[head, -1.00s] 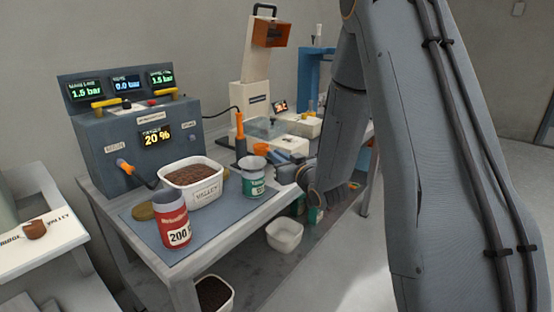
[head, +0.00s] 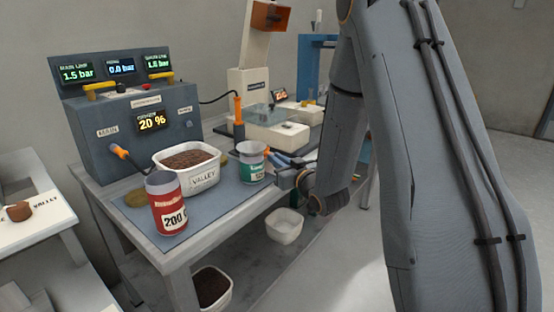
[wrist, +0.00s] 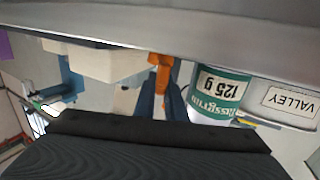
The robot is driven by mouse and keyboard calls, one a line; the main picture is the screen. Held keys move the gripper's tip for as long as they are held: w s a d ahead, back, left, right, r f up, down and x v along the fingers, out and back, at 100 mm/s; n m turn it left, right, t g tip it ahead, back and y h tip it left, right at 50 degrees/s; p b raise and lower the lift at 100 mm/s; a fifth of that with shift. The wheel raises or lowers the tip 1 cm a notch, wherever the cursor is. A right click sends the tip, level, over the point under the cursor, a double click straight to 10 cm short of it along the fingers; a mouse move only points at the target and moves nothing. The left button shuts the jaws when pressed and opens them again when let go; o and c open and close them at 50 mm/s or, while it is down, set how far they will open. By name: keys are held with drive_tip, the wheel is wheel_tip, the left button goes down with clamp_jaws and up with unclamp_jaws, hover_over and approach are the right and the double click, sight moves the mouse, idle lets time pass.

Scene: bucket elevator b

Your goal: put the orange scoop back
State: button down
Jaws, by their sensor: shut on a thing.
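My gripper (wrist: 158,103) is shut on the orange scoop (wrist: 160,66), which shows between its blue-grey fingers in the wrist view. In the head view my gripper (head: 286,161) is right of the green-and-white can (head: 252,165), and only a small orange piece of the scoop (head: 267,151) shows beside the can's rim. The can, labelled 125 g, also stands right of the fingers in the wrist view (wrist: 213,98). I cannot tell whether the scoop touches it. A red can (head: 167,205) and a white VALLEY tub (head: 205,177) of brown grains stand left of it.
A grey console (head: 125,115) with lit displays stands at the bench's back left. An orange-handled tool (head: 238,112) stands upright behind the cans, near a white scale (head: 275,132). An empty white tub (head: 284,226) sits below. Free floor lies at the right.

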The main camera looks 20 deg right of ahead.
drive_tip(key=shift+f, duration=0.4)
drive_tip(key=c, duration=1.7)
unclamp_jaws()
drive_tip(key=shift+c, duration=0.2)
